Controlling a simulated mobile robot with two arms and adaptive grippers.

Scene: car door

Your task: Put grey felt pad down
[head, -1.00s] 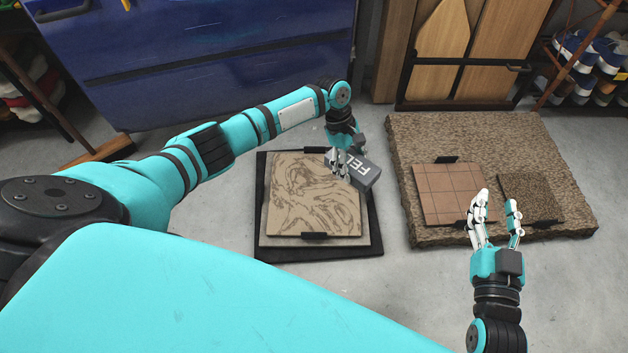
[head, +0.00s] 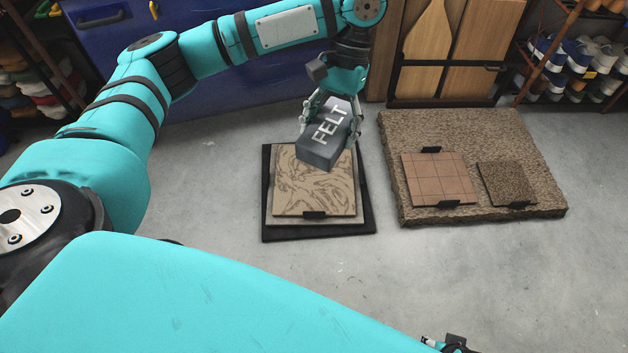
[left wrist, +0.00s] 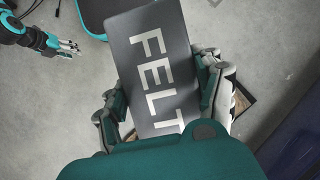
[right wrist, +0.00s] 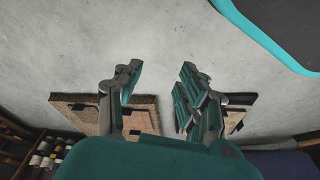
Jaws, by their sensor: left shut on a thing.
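The grey felt pad (head: 327,136) is a dark grey block with FELT in white letters on top. My left gripper (head: 331,118) is shut on it, one finger group at each side, and holds it above the back right part of the swirl-patterned board (head: 308,190). In the left wrist view the pad (left wrist: 152,65) fills the middle between the fingers (left wrist: 165,95). My right gripper (right wrist: 157,85) is open and empty over bare floor in the right wrist view. Only a bit of it shows at the bottom edge of the head view.
The swirl board lies on a black base (head: 267,222) on the floor. A rough brown slab (head: 480,130) to the right carries a tiled board (head: 438,178) and a small brown textured pad (head: 507,183). A blue car door (head: 170,60) and wooden panels stand behind. The front floor is clear.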

